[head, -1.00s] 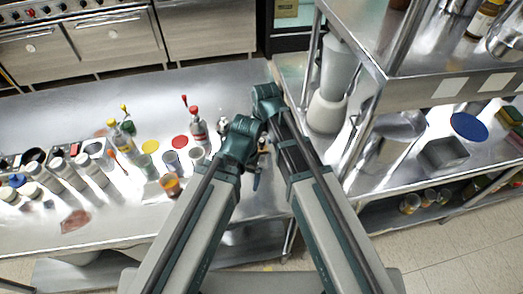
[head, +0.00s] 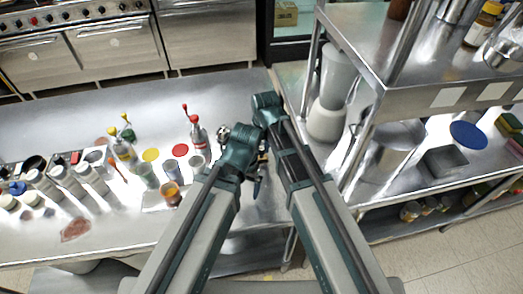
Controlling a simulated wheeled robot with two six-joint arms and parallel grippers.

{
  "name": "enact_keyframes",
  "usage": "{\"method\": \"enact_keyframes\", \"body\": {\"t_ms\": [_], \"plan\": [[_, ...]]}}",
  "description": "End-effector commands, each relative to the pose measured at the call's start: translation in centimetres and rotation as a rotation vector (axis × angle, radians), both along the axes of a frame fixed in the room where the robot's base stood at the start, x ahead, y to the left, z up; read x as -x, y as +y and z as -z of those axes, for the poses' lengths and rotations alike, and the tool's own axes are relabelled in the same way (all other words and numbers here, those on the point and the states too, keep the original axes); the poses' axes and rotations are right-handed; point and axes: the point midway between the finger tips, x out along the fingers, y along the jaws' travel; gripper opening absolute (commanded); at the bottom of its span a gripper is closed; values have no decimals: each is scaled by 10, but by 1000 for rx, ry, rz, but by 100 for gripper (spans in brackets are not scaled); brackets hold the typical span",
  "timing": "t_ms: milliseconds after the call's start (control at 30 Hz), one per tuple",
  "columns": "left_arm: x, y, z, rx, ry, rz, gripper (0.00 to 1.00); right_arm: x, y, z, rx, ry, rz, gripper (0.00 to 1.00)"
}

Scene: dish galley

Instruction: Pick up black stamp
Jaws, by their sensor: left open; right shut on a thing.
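My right gripper (head: 262,148) is below its green wrist, at the right end of the left counter. It is shut on a small dark thing, which fits the black stamp; the wrists hide most of it and its outline is unclear. My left gripper (head: 257,184) is open, just below the right one near the counter's front edge. The two wrists are very close together and overlap in the head view.
A bottle with a red top (head: 197,133), an amber cup (head: 170,191) and several white-topped jars stand to the left on the steel counter (head: 215,92).

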Motion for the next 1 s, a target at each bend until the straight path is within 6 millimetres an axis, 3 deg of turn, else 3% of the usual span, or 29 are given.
{"method": "enact_keyframes", "body": {"t_ms": [267,700,1000], "plan": [[0,0,-29,0,0,0,99,0,0,-29,0,0,0,0],[0,0,-93,0,0,2,99,0,0,-93,0,0,0,0],[0,0,-98,0,0,2,99,0,0,-98,0,0,0,0]]}}
